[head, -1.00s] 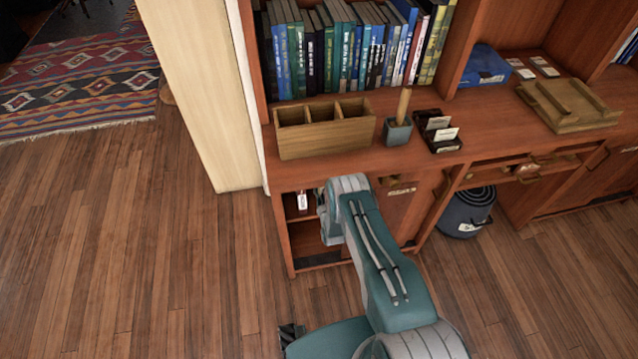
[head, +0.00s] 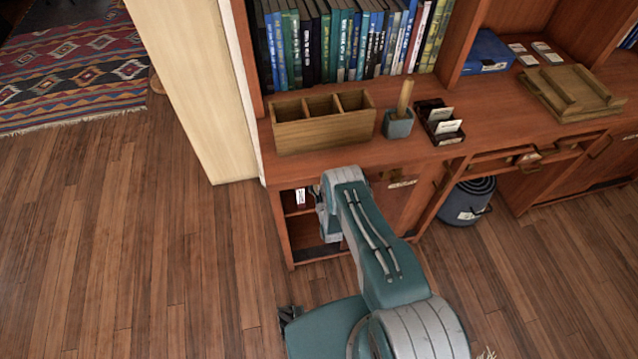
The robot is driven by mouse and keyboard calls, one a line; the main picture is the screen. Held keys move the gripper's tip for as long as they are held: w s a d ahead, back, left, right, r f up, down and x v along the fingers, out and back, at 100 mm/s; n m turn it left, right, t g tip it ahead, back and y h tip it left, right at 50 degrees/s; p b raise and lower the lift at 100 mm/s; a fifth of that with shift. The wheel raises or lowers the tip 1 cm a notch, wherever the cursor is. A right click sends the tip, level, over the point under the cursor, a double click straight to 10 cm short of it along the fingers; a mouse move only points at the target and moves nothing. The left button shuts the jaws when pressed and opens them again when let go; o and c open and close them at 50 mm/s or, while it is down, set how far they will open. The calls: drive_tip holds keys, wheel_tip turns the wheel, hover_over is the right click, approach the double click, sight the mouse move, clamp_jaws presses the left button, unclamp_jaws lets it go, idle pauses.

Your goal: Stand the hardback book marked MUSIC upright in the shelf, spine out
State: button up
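The open lower shelf compartment (head: 303,228) is at the left end of the wooden cabinet. A small upright thing with a white label (head: 301,197) stands in its upper part. I cannot read the label or tell whether this is the MUSIC book. My arm reaches to the front of this compartment, its wrist at the opening just right of the label. My gripper is hidden by my arm and the cabinet, so its fingers and anything in them do not show. No book marked MUSIC can be made out.
A row of books (head: 345,45) fills the upper shelf. On the counter are a wooden divided box (head: 322,130), a grey pot (head: 398,124), a dark card holder (head: 437,122) and a wooden tray (head: 570,92). A bin (head: 466,204) stands beneath. The floor at left is clear.

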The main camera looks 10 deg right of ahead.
drive_tip(key=shift+s, duration=0.1)
drive_tip(key=s, duration=1.1)
drive_tip(key=shift+s, duration=0.4)
